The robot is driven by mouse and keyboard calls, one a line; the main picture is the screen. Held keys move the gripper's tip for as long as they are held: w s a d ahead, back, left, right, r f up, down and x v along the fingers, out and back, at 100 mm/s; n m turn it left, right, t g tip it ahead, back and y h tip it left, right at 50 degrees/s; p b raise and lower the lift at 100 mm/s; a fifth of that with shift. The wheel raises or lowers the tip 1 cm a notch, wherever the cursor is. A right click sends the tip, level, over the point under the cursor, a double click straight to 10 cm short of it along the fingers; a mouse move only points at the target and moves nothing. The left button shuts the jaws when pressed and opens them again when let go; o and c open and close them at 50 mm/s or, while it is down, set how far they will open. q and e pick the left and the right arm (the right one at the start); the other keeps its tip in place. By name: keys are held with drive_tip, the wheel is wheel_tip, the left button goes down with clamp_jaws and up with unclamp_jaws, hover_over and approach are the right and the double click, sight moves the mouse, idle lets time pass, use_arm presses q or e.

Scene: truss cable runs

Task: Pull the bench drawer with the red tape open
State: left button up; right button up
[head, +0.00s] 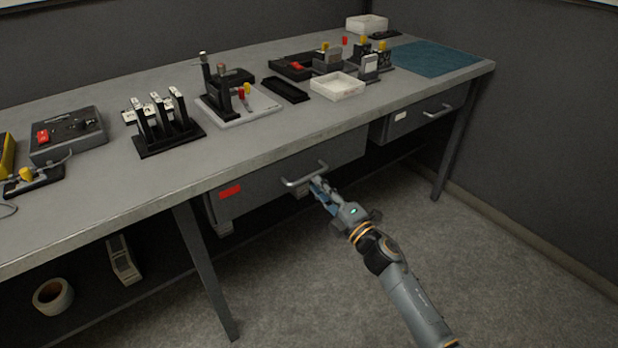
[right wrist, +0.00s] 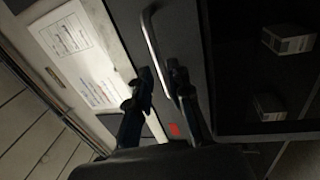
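The bench drawer (head: 265,192) has a dark grey front with a red tape strip (head: 230,191) at its left end. Its front sits right under the bench edge, and no opening shows above it. A pale bar handle (head: 305,177) is on the front. My right gripper (head: 319,186) is at the right part of this handle. In the right wrist view, the two dark fingers of my right gripper (right wrist: 161,80) stand apart, with the handle bar (right wrist: 155,45) running between them; contact is unclear. The red tape (right wrist: 174,130) shows between the fingers. My left gripper is out of view.
A second drawer (head: 418,115) with a white label is further right. The grey bench top (head: 270,135) carries racks, a white tray (head: 337,86) and a control box (head: 68,135). A bench leg (head: 205,270) stands left of my right arm. Floor in front is clear.

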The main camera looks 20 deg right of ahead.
sight(309, 175)
drive_tip(key=x, duration=0.4)
drive_tip(key=shift+w+a, duration=0.1)
drive_tip(key=shift+w, duration=0.2)
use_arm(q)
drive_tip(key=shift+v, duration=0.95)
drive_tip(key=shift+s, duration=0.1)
use_arm(e)
clamp_jaws()
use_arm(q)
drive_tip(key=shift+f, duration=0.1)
